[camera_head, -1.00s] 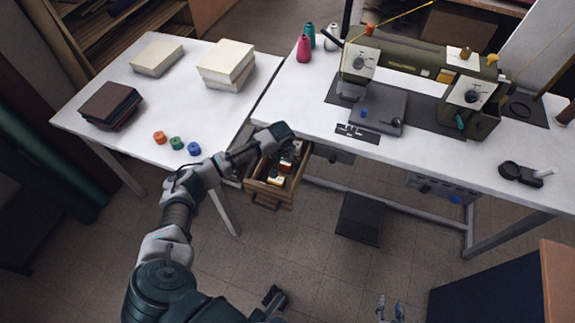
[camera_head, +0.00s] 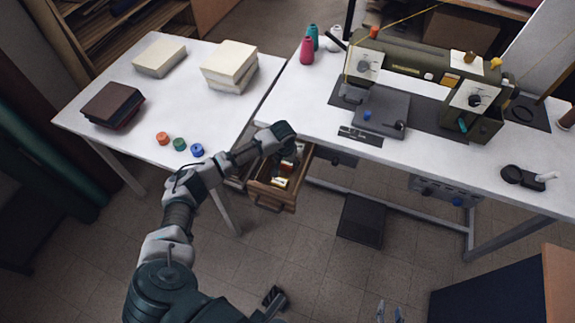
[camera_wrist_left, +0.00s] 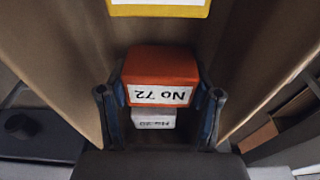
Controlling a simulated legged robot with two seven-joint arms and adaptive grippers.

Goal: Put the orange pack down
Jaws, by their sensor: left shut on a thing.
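My left gripper (camera_wrist_left: 160,108) is shut on the orange pack (camera_wrist_left: 160,65), which carries a white label reading "No 72". One finger lies on each side of the pack in the left wrist view. In the head view this gripper (camera_head: 290,158) reaches into the open wooden drawer (camera_head: 272,197), and the pack cannot be made out clearly there. A pale pack (camera_wrist_left: 154,118) shows below the orange one, and a yellow-edged pack (camera_wrist_left: 160,11) lies at the top. My right gripper (camera_head: 390,313) shows only as two separated fingertips at the bottom edge.
The drawer hangs below the white sewing table (camera_head: 300,103). A sewing machine (camera_head: 425,75) stands on that table. The left table (camera_head: 150,105) holds book-like stacks and three small coloured spools (camera_head: 179,144), with bare room between them.

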